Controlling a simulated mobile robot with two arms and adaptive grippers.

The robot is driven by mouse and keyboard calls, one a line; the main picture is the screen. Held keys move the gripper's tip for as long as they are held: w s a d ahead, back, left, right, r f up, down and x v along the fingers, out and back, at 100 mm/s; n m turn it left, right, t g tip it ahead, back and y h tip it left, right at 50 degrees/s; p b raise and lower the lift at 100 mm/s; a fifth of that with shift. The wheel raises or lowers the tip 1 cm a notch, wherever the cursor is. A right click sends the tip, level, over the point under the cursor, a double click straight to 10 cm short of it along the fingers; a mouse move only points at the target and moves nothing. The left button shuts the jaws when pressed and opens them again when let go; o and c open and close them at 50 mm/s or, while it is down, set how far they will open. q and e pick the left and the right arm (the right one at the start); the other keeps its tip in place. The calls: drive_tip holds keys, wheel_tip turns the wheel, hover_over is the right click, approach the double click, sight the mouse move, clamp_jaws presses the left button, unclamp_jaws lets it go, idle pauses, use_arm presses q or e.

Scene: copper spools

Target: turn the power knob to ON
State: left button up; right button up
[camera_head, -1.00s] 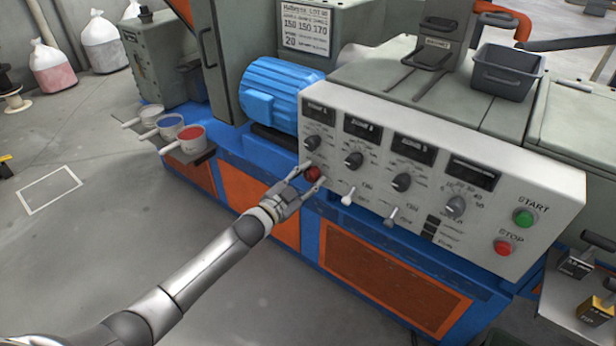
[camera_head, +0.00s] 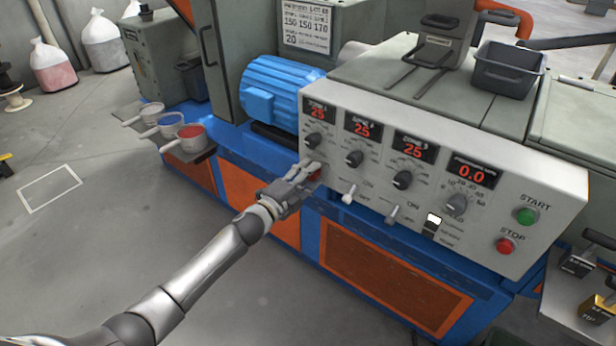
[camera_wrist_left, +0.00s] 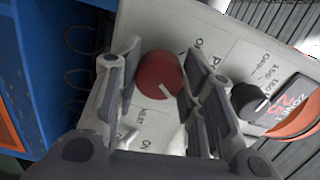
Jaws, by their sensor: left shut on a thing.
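The red power knob (camera_wrist_left: 160,76) sits on the lower left of the white control panel (camera_head: 525,196). In the left wrist view it is between the two fingers of my left gripper (camera_wrist_left: 160,85), which is shut on it. A white pointer line shows on its face, with partly hidden lettering around it. In the head view my left gripper (camera_head: 314,170) is at the panel's left end and hides most of the knob. The panel displays are lit: the three zone displays (camera_head: 362,129) read 25 and another display (camera_head: 472,172) reads 0.0. My right gripper is not in view.
Zone knobs (camera_head: 354,159) sit just above and right of my gripper, with two toggle switches (camera_head: 348,194) below them. Green START (camera_head: 526,215) and red STOP (camera_head: 505,246) buttons are at the right end. A blue motor (camera_head: 275,88) stands behind the panel's left end.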

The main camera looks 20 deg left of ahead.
use_arm(q)
drive_tip(key=shift+f+m, duration=0.1)
drive_tip(key=shift+m, duration=0.7)
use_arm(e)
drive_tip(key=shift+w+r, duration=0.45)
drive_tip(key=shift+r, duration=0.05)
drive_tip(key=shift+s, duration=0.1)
use_arm(q)
drive_tip(key=o, duration=1)
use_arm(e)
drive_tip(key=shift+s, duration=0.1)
use_arm(q)
drive_tip(key=v, duration=1.2)
